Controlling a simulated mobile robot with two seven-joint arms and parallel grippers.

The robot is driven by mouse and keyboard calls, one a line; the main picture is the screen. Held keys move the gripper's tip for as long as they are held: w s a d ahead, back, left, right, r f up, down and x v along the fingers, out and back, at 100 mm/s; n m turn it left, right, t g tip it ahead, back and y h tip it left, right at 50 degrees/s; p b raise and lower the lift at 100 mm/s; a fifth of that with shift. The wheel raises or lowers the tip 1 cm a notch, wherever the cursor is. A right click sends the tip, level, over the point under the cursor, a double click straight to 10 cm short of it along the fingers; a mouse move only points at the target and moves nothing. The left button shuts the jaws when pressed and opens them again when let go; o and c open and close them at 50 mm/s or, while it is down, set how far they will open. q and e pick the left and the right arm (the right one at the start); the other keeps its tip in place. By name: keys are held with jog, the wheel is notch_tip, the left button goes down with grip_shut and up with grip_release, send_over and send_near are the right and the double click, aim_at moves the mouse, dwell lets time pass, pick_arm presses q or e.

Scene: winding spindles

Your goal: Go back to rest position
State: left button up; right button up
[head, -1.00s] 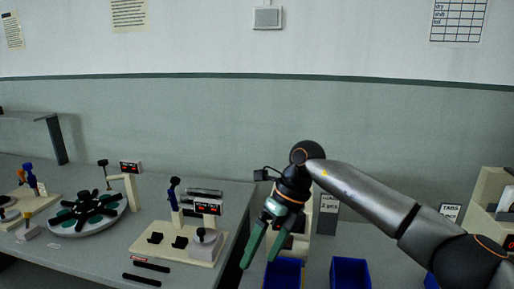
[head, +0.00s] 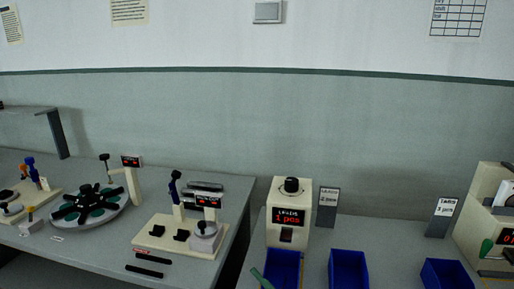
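The arm that reached across the middle of the head view is gone from there. A slim green tip (head: 262,280), coloured like my gripper fingers, shows at the bottom edge, by the left side of a blue bin (head: 284,266). I take it for one finger of my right gripper, but the rest is cut off, so its opening cannot be told. Another small green piece (head: 486,247) shows at the right, in front of the cream machine; I cannot tell whether it is a finger or part of that machine. My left gripper is not in view.
A cream dispenser (head: 288,222) with a red display stands behind the blue bin. More blue bins (head: 348,270) (head: 447,274) and grey signs (head: 327,207) stand to its right. The left table holds a winding station (head: 180,236) and a round carousel (head: 90,207). A gap separates the tables.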

jog(key=s+d+f+m+h, duration=0.3)
jog(key=d+f+m+h, duration=0.15)
jog(key=f, duration=0.25)
jog(key=s+d+f+m+h, duration=0.3)
jog(key=d+f+m+h, duration=0.15)
jog(key=d+f, duration=0.2)
jog(key=s+d+f+m+g+h, duration=0.1)
jog(key=s+d+f+m+g, duration=0.1)
jog(key=s, duration=0.5)
jog(key=s+d+f+m+g+h, duration=0.2)
jog(key=s+d+f+m+g, duration=0.1)
jog(key=s+d+f, duration=0.3)
notch_tip(320, 180, down, 3)
jog(key=shift+s+r+g, duration=0.15)
jog(key=shift+s+g, duration=0.45)
jog(key=shift+a, duration=0.1)
